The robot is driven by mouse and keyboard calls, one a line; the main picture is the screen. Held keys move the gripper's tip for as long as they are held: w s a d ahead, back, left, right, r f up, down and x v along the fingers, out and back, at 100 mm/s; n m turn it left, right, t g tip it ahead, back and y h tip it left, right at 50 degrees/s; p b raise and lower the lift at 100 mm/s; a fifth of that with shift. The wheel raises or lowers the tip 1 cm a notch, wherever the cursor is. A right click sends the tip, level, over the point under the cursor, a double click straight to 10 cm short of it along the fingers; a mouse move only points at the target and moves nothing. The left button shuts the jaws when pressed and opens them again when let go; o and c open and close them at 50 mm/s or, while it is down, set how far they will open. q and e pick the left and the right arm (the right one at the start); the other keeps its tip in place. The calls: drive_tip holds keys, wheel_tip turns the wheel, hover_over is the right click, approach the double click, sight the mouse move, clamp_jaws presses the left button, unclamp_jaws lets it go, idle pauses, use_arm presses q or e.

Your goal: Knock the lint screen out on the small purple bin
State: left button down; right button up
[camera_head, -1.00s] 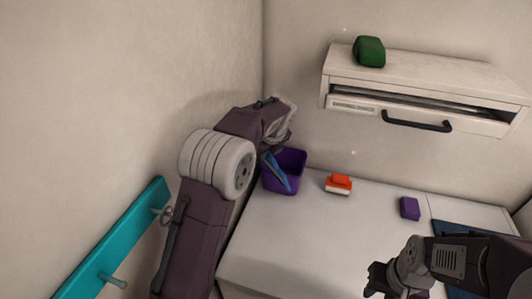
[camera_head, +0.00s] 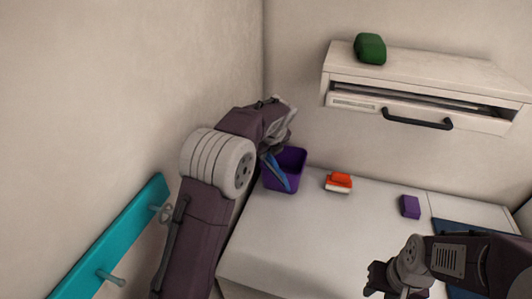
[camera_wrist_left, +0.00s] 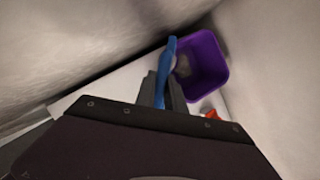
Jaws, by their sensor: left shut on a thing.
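The small purple bin (camera_head: 292,163) stands in the back left corner of the white counter. My left gripper (camera_head: 270,149) is at the bin's left side, shut on the blue lint screen (camera_head: 278,176). The screen slants down across the bin's near left part; I cannot tell whether it touches the rim. In the left wrist view, the left gripper (camera_wrist_left: 164,92) holds the blue screen (camera_wrist_left: 169,56) at the left edge of the purple bin (camera_wrist_left: 211,66). A greyish patch, perhaps lint, shows beside the screen. My right gripper (camera_head: 378,279) is low at the right, its jaw gap unclear.
An orange-and-white block (camera_head: 339,183) and a purple block (camera_head: 410,207) lie on the counter (camera_head: 290,235). A wall cabinet (camera_head: 425,80) with a black handle bears a green object (camera_head: 370,48). A teal peg rail (camera_head: 120,240) is on the left wall. The counter's middle is clear.

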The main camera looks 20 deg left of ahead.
use_arm(q)
drive_tip(key=shift+f, duration=0.25)
idle(1.4)
wheel_tip(320, 180, up, 6)
drive_tip(key=p, duration=0.8)
idle(0.5)
